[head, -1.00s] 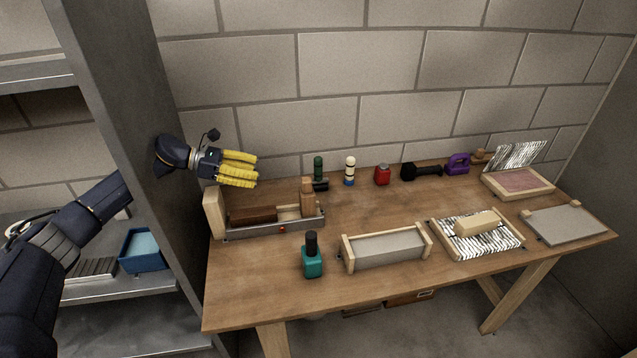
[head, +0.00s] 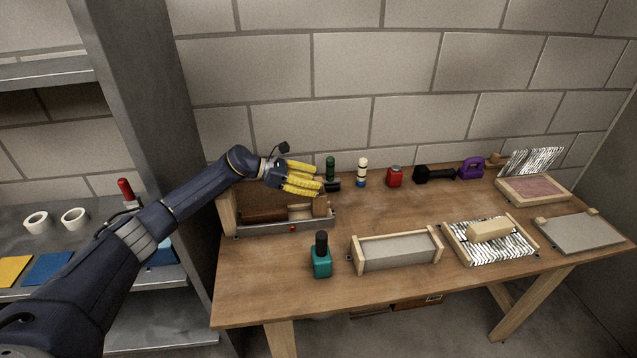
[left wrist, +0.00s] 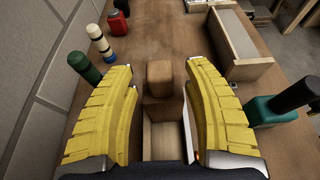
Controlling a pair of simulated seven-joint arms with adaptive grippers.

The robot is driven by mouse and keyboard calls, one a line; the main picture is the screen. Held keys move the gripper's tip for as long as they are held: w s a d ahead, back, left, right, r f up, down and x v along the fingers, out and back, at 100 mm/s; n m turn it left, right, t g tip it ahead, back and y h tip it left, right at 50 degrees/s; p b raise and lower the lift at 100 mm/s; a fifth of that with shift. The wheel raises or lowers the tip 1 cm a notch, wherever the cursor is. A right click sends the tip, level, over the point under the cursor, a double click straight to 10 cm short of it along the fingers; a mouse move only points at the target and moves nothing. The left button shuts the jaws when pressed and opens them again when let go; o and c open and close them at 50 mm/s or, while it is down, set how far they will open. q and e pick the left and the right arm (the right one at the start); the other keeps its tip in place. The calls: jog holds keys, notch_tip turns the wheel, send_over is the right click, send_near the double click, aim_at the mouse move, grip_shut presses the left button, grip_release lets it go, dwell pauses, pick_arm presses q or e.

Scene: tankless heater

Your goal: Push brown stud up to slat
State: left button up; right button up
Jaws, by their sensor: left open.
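My left gripper (head: 312,181) is open and empty above the right part of a low grey-railed tray (head: 285,229) at the table's left end. An upright brown wooden block, which looks like the stud (head: 320,205), stands at the tray's right end; in the left wrist view the stud (left wrist: 159,77) shows between the yellow fingertips. I cannot tell whether they touch it. A dark brown bar (head: 262,215) lies in the tray's left part, partly under my arm. A tall pale board (head: 228,213) stands at the tray's left end. Which piece is the slat is unclear.
A teal bottle (head: 321,262) stands in front of the tray. A green cylinder (head: 330,168), a striped cylinder (head: 362,172) and a red canister (head: 394,177) stand behind it. A grey wood-ended box (head: 397,250) is to the right. A grey shelf post (head: 150,150) rises at left.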

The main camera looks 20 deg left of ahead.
pick_arm(q)
jog(key=shift+x, duration=1)
grip_shut()
jog(key=shift+a, duration=0.1)
